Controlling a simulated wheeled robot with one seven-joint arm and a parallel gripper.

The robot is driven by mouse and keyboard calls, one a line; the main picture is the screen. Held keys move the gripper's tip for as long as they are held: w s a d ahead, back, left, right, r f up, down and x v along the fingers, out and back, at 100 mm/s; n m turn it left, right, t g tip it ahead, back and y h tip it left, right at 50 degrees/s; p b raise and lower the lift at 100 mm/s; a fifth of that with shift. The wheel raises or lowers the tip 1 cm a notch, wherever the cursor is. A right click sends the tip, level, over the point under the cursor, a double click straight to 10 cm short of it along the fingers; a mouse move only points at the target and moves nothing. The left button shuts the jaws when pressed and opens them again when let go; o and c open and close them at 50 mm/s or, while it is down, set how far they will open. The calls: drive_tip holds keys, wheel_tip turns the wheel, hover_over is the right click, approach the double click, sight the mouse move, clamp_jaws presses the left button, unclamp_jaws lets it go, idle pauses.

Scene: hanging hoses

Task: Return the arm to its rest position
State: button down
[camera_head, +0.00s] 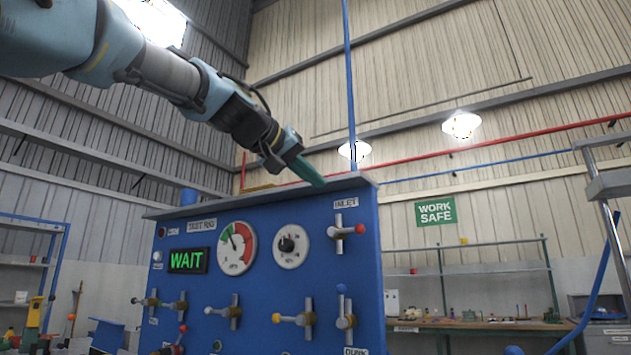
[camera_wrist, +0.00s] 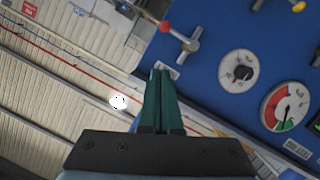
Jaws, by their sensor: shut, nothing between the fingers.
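My arm reaches in from the upper left of the head view, and my gripper (camera_head: 318,180) is in front of the top edge of the blue test rig panel (camera_head: 200,290). Its green fingers are shut together with nothing between them. In the wrist view the shut fingers (camera_wrist: 160,75) point up the picture, with the panel (camera_wrist: 215,30) to their right. No contact between the fingers and the panel can be made out.
The panel carries a lit WAIT display (camera_head: 188,261), a red-marked gauge (camera_head: 237,248), a dial (camera_head: 290,245) and several valves, including the red-tipped INLET valve (camera_head: 346,231). A workbench (camera_head: 480,325) stands behind at right. A blue pipe (camera_head: 349,80) rises behind the panel.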

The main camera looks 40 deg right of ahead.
idle(0.3)
drive_tip(key=w+a+f+n+t+y+p, duration=0.2)
drive_tip(key=w+a+f, duration=0.2)
drive_tip(key=w+f, duration=0.3)
drive_tip(key=w+a+f+n+t+y+p, duration=0.1)
drive_tip(key=w+a+f+y, duration=0.1)
drive_tip(key=w+a+f, duration=0.4)
drive_tip(key=w+a+f+n+y+p, duration=0.1)
drive_tip(key=w+a+f+y, duration=0.1)
drive_tip(key=w+a+f, duration=0.4)
drive_tip(key=w+a+f+n+y+p, duration=0.1)
drive_tip(key=w+a+f+n+y, duration=0.15)
drive_tip(key=f, duration=0.55)
drive_tip(key=s+a+f+n+y+p, duration=0.1)
drive_tip(key=a+f+n+y+p, duration=0.15)
drive_tip(key=a+f, duration=1.05)
drive_tip(key=s+a+f+g+y, duration=0.1)
drive_tip(key=s+a+f, duration=0.2)
drive_tip(key=a, duration=0.3)
drive_tip(key=s+a+f+g+y+p, duration=0.1)
drive_tip(key=s+a+f, duration=0.2)
drive_tip(key=s+a, duration=0.2)
drive_tip(key=s+a+f+n+g+y+p, duration=0.1)
drive_tip(key=s+a+f, duration=0.1)
drive_tip(key=s+a, duration=0.2)
drive_tip(key=a, duration=0.3)
drive_tip(key=shift+a+f+y, duration=0.25)
drive_tip(key=shift+f+y, duration=0.05)
drive_tip(key=shift+f, duration=0.1)
